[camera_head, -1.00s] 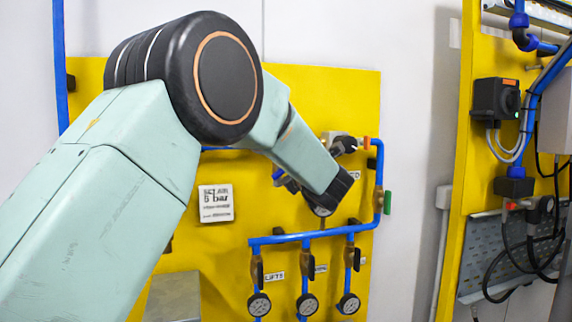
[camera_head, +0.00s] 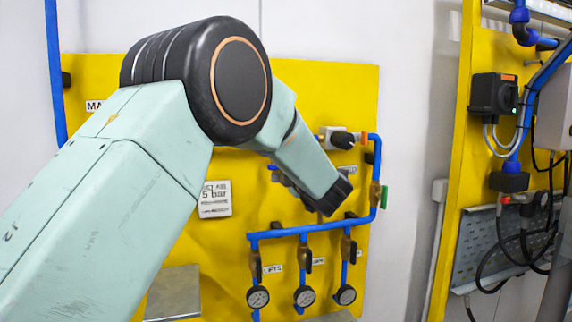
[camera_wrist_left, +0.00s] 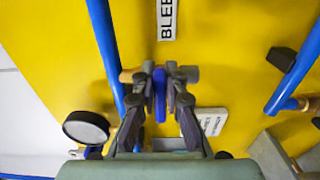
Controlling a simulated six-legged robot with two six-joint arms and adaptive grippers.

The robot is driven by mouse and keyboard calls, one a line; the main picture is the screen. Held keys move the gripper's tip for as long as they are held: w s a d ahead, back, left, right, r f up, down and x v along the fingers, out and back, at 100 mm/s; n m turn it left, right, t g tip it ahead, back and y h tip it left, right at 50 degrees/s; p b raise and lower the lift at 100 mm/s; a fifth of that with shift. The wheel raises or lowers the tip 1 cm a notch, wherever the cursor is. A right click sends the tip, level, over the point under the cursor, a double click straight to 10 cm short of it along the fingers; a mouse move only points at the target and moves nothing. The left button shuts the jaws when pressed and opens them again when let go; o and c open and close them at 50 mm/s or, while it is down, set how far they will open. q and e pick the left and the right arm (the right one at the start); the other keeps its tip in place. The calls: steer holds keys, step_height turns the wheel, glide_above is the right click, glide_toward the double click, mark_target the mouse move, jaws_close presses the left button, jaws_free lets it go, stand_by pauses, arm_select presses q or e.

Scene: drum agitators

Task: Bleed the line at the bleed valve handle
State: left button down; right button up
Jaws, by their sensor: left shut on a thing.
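The bleed valve handle is a blue lever (camera_wrist_left: 160,92) in the left wrist view, below a white label (camera_wrist_left: 167,20) of which "BLEE" is readable. It sits on a small brass and grey valve beside a vertical blue pipe (camera_wrist_left: 106,45). My left gripper (camera_wrist_left: 160,78) is shut on the blue handle, one dark finger on each side of it. In the head view my left forearm and wrist largely cover this spot on the yellow panel (camera_head: 345,90). A bit of blue shows left of the wrist. My right gripper is in neither view.
A blue manifold pipe (camera_head: 310,231) with several drop lines and gauges (camera_head: 304,296) runs low on the panel. A green handle (camera_head: 384,197) is right of my wrist. A second yellow panel (camera_head: 460,150) with cables stands at far right.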

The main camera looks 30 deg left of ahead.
arm_select(q)
steer(key=shift+f, duration=0.2)
steer(key=c, duration=1.8)
jaws_free()
steer(key=shift+c, duration=0.2)
steer(key=o, duration=0.5)
steer(key=shift+d+r, duration=0.2)
steer(key=shift+d, duration=0.15)
steer(key=shift+c, duration=0.2)
steer(key=shift+a, duration=0.1)
steer(key=shift+a, duration=0.1)
